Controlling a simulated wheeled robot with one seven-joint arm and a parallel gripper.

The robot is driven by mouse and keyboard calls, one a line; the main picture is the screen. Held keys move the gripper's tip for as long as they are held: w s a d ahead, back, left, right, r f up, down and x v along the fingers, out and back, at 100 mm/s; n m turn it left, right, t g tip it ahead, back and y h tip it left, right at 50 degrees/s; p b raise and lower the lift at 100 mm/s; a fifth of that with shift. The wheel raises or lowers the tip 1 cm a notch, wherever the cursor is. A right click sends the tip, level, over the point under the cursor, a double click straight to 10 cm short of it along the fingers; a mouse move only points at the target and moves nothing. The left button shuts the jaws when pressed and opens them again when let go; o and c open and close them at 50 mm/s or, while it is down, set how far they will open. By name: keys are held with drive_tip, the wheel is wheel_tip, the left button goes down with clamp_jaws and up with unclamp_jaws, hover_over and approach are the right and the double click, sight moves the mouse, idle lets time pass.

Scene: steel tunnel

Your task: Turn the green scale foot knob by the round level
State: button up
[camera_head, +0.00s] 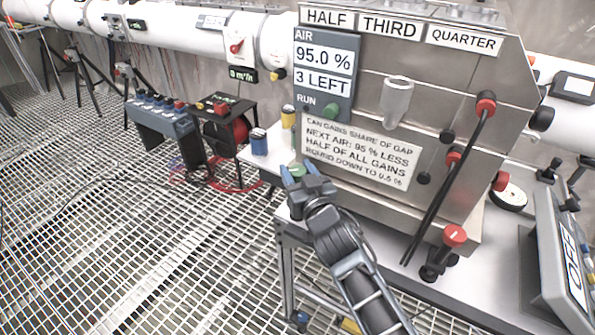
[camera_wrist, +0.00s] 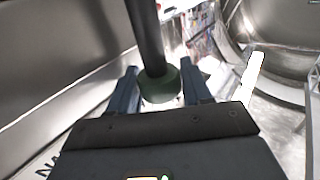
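The green knob (camera_head: 297,169) is at the near left of the steel machine, partly hidden by my gripper. In the wrist view, the rounded dark green knob (camera_wrist: 160,88) sits at the lower end of a dark upright rod. My gripper (camera_head: 298,172) reaches it from the front, with blue fingertips on either side. The fingers (camera_wrist: 161,88) flank the knob in the wrist view with almost no gap. Whether both fingers touch it, I cannot tell. I cannot make out a round level for certain.
The steel machine (camera_head: 450,75) with a notice plate (camera_head: 360,150) rises just behind my gripper. A blue-capped container (camera_head: 259,142) stands to the left on the bench. A long dark lever (camera_head: 452,175) and a tilted display (camera_head: 565,260) are at right.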

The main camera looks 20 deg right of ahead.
drive_tip(key=o, duration=0.4)
drive_tip(key=shift+c, duration=0.2)
drive_tip(key=shift+f+b, duration=0.2)
drive_tip(key=shift+b, duration=0.4)
drive_tip(key=shift+f+m+h+b, duration=0.15)
drive_tip(key=shift+m+h+b, duration=0.2)
drive_tip(key=shift+b, duration=0.85)
drive_tip(key=shift+h+b, duration=0.45)
drive_tip(key=shift+b, duration=0.05)
drive_tip(key=shift+m+b, duration=0.25)
drive_tip(key=shift+b, duration=0.25)
